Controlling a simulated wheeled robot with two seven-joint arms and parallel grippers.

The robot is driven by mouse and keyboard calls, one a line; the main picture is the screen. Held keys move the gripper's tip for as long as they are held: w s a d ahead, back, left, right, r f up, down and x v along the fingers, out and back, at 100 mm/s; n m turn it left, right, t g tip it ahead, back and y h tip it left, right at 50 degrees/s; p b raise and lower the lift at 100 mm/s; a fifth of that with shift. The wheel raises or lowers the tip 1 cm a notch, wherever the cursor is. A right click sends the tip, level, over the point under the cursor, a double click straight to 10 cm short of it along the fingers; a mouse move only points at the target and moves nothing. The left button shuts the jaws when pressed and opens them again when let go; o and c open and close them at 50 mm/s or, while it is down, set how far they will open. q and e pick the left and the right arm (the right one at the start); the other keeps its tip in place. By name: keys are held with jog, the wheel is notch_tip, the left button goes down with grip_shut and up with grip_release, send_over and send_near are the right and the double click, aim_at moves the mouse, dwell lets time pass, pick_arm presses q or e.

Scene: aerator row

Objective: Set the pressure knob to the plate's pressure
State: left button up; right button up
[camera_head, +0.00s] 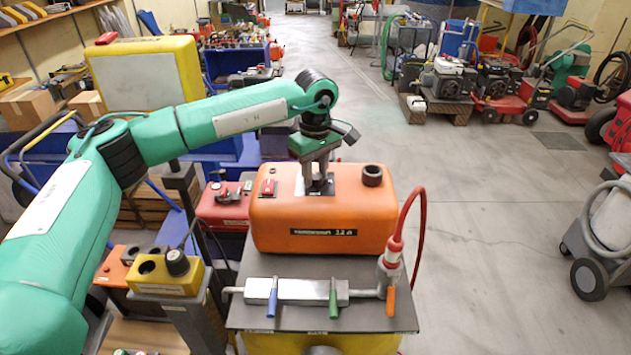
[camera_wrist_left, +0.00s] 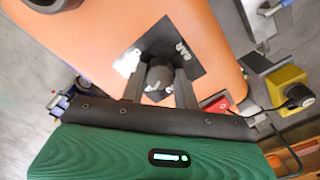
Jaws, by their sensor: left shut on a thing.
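An orange machine housing (camera_head: 335,218) stands on a grey-topped cart. The pressure knob (camera_wrist_left: 158,80) is a dark round knob on a black dial plate (camera_wrist_left: 180,42) marked BAR, set in the housing's top. My left gripper (camera_head: 319,186) reaches down onto it from above. In the left wrist view its two fingers (camera_wrist_left: 158,88) stand on either side of the knob and are shut on it. The gripper hides most of the knob and dial in the head view. A black label plate (camera_head: 323,232) with white lettering is on the housing's front; its text is too small to read surely. My right gripper is not in view.
A dark cap (camera_head: 372,175) and a red switch (camera_head: 267,187) sit on the housing. In front are a metal manifold with blue (camera_head: 272,298), green (camera_head: 333,298) and orange (camera_head: 390,302) levers and a red hose (camera_head: 419,205).

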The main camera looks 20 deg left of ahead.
pick_arm(q)
jog(key=m+b, duration=0.2)
jog(key=m, duration=0.2)
jog(key=shift+f+m+b, duration=0.1)
jog(key=shift+m+b, duration=0.2)
jog(key=m+b, duration=0.1)
jog(key=m, duration=0.2)
jog(key=shift+m+b, duration=0.4)
jog(key=shift+m, duration=0.8)
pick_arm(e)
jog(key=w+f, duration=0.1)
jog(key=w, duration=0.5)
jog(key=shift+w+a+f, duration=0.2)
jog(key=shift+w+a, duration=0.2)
pick_arm(q)
jog(key=shift+r, duration=0.2)
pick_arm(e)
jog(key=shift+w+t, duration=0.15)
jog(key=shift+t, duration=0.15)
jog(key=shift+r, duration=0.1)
pick_arm(q)
jog(key=o, duration=1)
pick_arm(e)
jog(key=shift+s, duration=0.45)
